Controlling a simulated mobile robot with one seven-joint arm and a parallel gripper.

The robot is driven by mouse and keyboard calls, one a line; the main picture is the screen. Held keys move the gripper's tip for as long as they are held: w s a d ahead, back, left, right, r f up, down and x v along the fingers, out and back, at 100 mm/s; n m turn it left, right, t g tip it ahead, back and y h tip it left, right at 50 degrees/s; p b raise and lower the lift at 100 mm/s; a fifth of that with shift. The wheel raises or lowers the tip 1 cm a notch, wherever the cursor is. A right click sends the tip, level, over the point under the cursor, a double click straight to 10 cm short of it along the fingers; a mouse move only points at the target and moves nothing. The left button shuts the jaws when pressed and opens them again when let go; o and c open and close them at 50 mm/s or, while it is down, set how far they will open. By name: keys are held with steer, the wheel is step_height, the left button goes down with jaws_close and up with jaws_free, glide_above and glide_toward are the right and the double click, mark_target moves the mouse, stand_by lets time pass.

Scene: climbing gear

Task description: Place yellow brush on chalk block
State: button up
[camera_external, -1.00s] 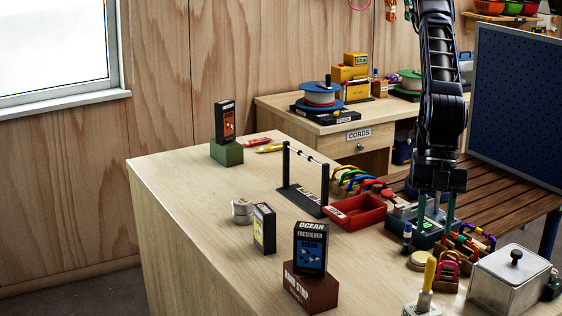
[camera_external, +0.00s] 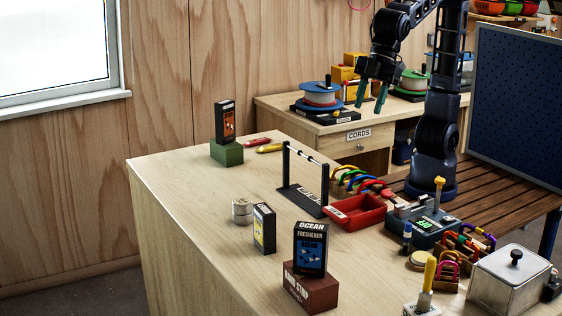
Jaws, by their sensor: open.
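A yellow-handled brush (camera_external: 429,274) stands upright at the front right of the bench, with a pale base against a white labelled block (camera_external: 420,309) that may be the chalk block. The picture's lower edge cuts the block, so I cannot tell how they touch. A second yellow-topped upright piece (camera_external: 438,192) stands at the grey-blue device with a green display (camera_external: 423,226); I cannot tell whether it is a brush. My gripper (camera_external: 372,97) is open and empty, raised high in front of the back desk, with its green-tipped fingers pointing down, far from both yellow pieces.
A red tray (camera_external: 355,212), a black rack (camera_external: 304,190) and several coloured carabiners (camera_external: 358,182) stand behind. A metal box (camera_external: 512,277) is at the right. Boxed fresheners on a brown block (camera_external: 310,290) and a green block (camera_external: 227,153) stand left. The bench's left part has free room.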

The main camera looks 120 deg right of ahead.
steer(key=s+d+f+m, duration=0.2)
steer(key=s+d+f, duration=0.1)
steer(key=s+d, duration=0.6)
steer(key=s+d+f+m, duration=0.2)
steer(key=s+d, duration=0.7)
steer(key=s, duration=0.6)
steer(key=shift+d+f+h, duration=0.15)
steer(key=shift+f+h, duration=0.25)
steer(key=shift+f, duration=0.3)
